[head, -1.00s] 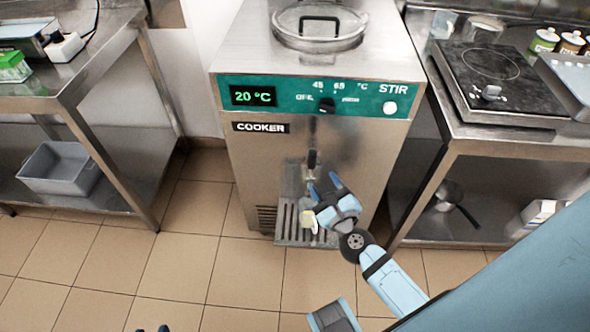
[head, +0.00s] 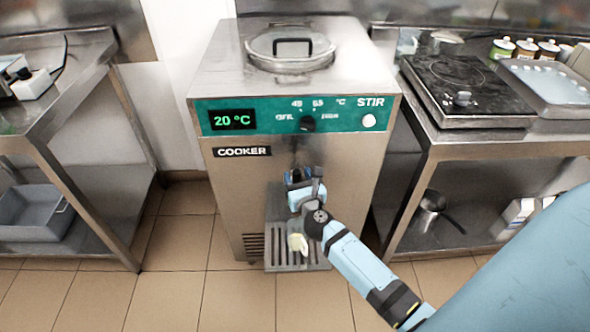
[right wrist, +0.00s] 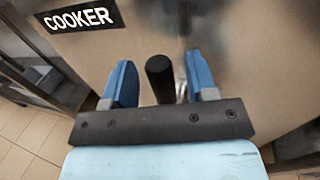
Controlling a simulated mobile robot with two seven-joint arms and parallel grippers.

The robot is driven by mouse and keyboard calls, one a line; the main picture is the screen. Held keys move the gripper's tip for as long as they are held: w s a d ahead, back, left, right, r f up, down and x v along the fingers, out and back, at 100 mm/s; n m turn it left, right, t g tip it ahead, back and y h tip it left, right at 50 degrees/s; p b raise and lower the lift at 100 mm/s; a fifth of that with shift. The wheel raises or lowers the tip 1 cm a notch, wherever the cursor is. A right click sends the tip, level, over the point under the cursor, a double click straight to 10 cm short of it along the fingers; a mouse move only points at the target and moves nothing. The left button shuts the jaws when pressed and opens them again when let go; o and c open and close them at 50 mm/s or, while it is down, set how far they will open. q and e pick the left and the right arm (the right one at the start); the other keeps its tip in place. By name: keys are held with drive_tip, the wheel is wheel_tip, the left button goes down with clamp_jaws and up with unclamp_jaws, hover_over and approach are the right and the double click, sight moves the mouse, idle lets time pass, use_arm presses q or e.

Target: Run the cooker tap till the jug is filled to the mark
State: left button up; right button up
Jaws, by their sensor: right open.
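The cooker (head: 235,180) stands ahead, its display reading 20 °C. Its tap is mostly hidden behind my right gripper (head: 302,178) in the head view. In the right wrist view, the tap's black handle (right wrist: 160,78) stands between the two blue fingers of my right gripper (right wrist: 159,68). The fingers are open, with a gap on each side of the handle. A pale yellow part (head: 298,243), perhaps the jug's handle, shows over the drip grate (head: 284,258) below my gripper. The jug's body, its mark and any liquid cannot be made out. My left gripper is out of view.
A hob (head: 470,88) stands on the steel table at the right, with a pan (head: 431,212) on the shelf below. A grey bin (head: 35,215) sits on the left table's lower shelf. The tiled floor before the cooker is clear.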

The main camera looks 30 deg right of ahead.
drive_tip(key=shift+x, duration=1.4)
drive_tip(key=shift+c, duration=0.4)
clamp_jaws()
drive_tip(key=b, duration=0.3)
drive_tip(key=shift+s+a+f+t, duration=0.2)
drive_tip(key=shift+f+t, duration=0.1)
drive_tip(key=shift+f, duration=0.1)
drive_tip(key=shift+s+b, duration=0.2)
drive_tip(key=shift+b, duration=0.9)
drive_tip(key=t+b, duration=0.1)
drive_tip(key=b, duration=0.2)
drive_tip(key=s+a+n+t+b, duration=0.1)
drive_tip(key=b, duration=0.3)
drive_tip(key=shift+s+r+h, duration=0.25)
drive_tip(key=shift+s+h, duration=0.05)
drive_tip(key=shift+a+r, duration=0.1)
drive_tip(key=shift+r, duration=0.1)
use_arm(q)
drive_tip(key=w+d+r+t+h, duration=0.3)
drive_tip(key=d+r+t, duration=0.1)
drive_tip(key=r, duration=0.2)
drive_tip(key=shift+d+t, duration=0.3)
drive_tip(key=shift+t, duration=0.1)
